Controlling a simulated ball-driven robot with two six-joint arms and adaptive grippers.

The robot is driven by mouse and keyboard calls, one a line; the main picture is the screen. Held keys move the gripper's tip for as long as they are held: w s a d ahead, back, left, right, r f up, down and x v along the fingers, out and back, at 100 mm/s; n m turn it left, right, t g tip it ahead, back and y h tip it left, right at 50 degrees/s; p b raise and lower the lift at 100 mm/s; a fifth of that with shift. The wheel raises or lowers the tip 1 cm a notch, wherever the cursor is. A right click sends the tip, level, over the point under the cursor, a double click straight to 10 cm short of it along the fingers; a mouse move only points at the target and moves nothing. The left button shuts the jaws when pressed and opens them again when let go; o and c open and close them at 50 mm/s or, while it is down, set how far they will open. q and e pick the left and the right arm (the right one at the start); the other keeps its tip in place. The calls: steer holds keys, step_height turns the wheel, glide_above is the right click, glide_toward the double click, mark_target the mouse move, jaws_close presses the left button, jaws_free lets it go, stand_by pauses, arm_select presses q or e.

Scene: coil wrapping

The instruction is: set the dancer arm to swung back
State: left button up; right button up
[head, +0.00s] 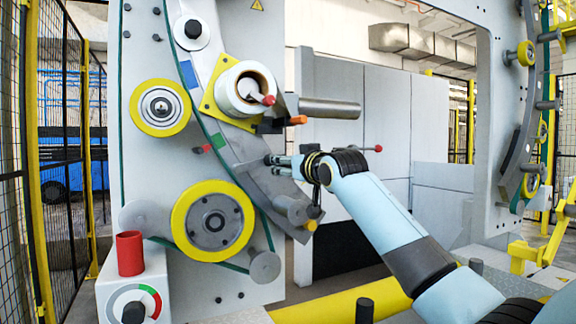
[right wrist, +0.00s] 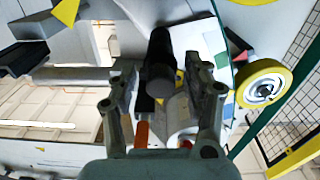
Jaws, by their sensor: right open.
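On the grey machine panel, a grey curved arm (head: 262,180) runs down behind my right gripper; I take it for the dancer arm. My right gripper (head: 272,161) is open and reaches left in front of this arm. In the right wrist view, a dark round-ended peg (right wrist: 160,75) shows between the spread fingers; I cannot tell whether they touch it. My left gripper is out of view.
A white spool (head: 248,88) on a yellow plate, a red-tipped handle and a steel bar (head: 330,107) sit above my right gripper. Yellow rollers (head: 212,221) are to the left. A control box (head: 133,290) with a red cylinder is lower left. A yellow rail crosses below.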

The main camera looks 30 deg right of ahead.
steer(key=shift+w, duration=0.2)
steer(key=shift+c, duration=0.2)
steer(key=shift+s, duration=0.1)
jaws_close()
